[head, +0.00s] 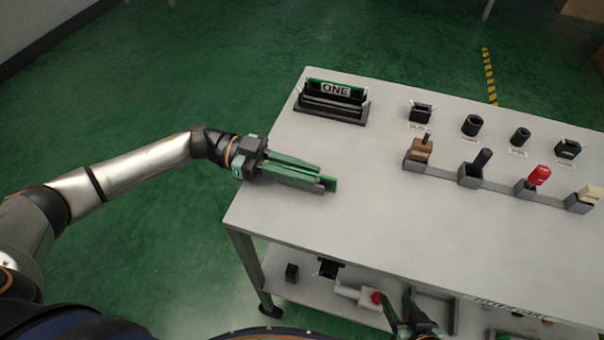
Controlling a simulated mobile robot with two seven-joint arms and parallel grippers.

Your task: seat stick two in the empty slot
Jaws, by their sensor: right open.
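A black rack (333,114) stands at the table's far left corner. A green stick labelled ONE (336,88) sits upright in its back slot. The slot (334,102) in front of it looks empty. My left gripper (322,178) is low over the left part of the table, in front of the rack and apart from it. It looks shut on a thin green piece, stick two (332,184), seen nearly edge-on; its label is hidden. My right gripper (412,306) is open and empty at the bottom, in front of the table, partly cut off by the frame.
A row of lever fixtures (470,172) with brown, black, red and white handles stands at the right of the table (380,225). Several black sockets (471,125) stand behind them. A lower shelf (300,280) holds loose parts. The table's left middle is clear.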

